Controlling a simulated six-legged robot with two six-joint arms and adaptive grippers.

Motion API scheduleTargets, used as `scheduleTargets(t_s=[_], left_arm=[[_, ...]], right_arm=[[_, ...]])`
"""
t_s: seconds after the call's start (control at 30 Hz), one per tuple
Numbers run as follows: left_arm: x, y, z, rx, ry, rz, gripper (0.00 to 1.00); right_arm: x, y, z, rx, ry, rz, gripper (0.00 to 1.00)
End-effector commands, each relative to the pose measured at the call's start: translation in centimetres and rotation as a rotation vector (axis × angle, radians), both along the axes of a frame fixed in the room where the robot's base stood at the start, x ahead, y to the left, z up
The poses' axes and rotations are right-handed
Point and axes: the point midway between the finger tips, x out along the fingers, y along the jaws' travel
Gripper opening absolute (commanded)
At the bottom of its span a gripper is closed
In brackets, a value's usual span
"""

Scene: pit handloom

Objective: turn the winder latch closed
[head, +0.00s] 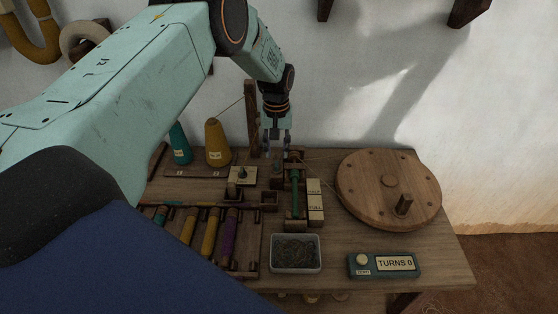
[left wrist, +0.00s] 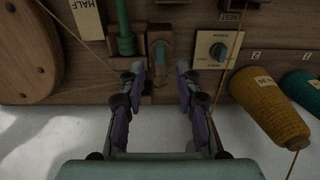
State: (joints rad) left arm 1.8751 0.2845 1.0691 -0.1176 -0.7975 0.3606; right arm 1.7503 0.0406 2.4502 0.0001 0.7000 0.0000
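The winder stands on the wooden bench, with a green spindle (head: 295,190) in a wooden frame; the spindle also shows in the left wrist view (left wrist: 125,35). Beside it, a small upright piece that looks like the winder latch (left wrist: 160,52) sits on a dark wooden block. My left gripper (left wrist: 160,76) points down at it, open, one finger on each side with gaps visible. In the head view my left gripper (head: 276,150) is just above the bench behind the spindle, and its fingers largely hide the latch. My right gripper is not in view.
A large wooden wheel (head: 375,190) stands right of the winder. A metal tray (head: 295,268) and TURNS 0 counter (head: 384,265) are in front. Thread runs near my gripper.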

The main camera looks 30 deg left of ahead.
Motion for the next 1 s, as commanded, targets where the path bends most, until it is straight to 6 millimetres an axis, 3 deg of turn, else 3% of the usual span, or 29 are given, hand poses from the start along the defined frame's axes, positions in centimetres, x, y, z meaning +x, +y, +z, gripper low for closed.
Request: scheduleTargets(t_s=[0.1, 0.3, 0.67, 1.0], left_arm=[[-0.1, -0.1, -2.2, -0.001, 0.003, 0.000, 0.33], [0.0, -0.2, -4.3, -0.001, 0.001, -0.002, 0.33], [0.3, -0.2, -4.8, -0.001, 0.001, -0.001, 0.33], [0.4, -0.2, -4.8, -0.001, 0.001, -0.001, 0.05]], right_arm=[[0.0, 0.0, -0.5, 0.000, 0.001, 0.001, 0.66], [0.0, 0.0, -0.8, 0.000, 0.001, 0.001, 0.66], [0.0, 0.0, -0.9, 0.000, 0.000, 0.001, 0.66], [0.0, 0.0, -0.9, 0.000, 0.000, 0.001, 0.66]])
